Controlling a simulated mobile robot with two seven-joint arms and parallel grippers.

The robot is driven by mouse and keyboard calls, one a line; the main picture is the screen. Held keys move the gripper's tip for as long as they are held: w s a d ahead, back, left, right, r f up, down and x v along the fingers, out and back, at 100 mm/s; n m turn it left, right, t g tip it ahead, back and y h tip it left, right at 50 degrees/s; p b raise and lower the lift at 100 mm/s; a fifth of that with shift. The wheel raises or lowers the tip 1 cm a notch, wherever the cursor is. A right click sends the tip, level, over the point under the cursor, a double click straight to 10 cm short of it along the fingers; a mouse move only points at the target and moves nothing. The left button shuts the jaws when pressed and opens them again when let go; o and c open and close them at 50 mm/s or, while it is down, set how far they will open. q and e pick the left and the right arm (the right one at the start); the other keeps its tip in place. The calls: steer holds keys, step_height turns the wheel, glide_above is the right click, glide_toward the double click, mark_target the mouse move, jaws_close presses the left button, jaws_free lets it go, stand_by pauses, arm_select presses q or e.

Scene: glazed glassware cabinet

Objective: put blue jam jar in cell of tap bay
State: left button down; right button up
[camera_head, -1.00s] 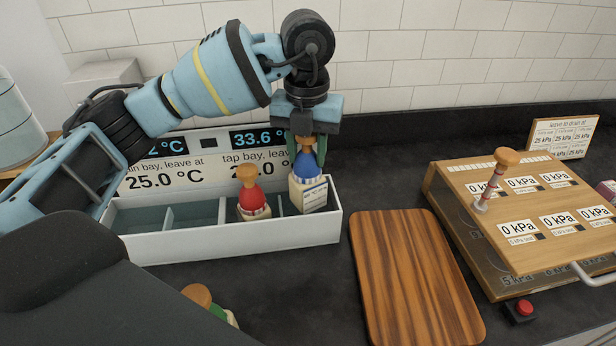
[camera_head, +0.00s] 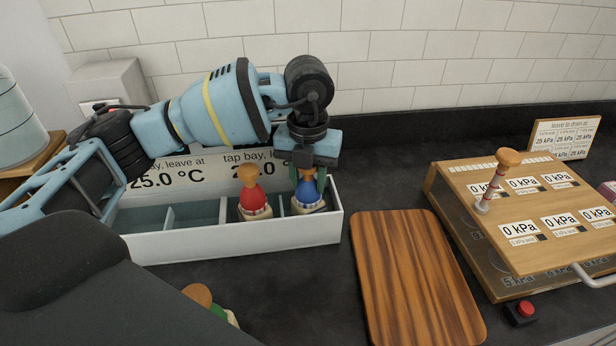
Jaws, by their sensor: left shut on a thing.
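The blue jam jar (camera_head: 307,195) stands upright in the rightmost cell of the white divided trough (camera_head: 235,240), under the "tap bay" sign. My left gripper (camera_head: 307,174) points down from above and is shut on the top of the blue jam jar. My right gripper is not in view.
Left cells of the trough look empty. A wooden board (camera_head: 415,275) lies to the right. Beyond it stands a wooden box with kPa labels (camera_head: 530,205), a peg-like handle (camera_head: 495,180) and a red button (camera_head: 526,308). A partly hidden green item with a wooden top (camera_head: 199,296) is in front.

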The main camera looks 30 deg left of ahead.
arm_select(q)
steer(key=c, duration=0.9)
jaws_free()
steer(key=shift+f, duration=0.1)
steer(key=shift+c, duration=0.2)
step_height(320, 180, up, 12)
steer(key=shift+r, duration=0.15)
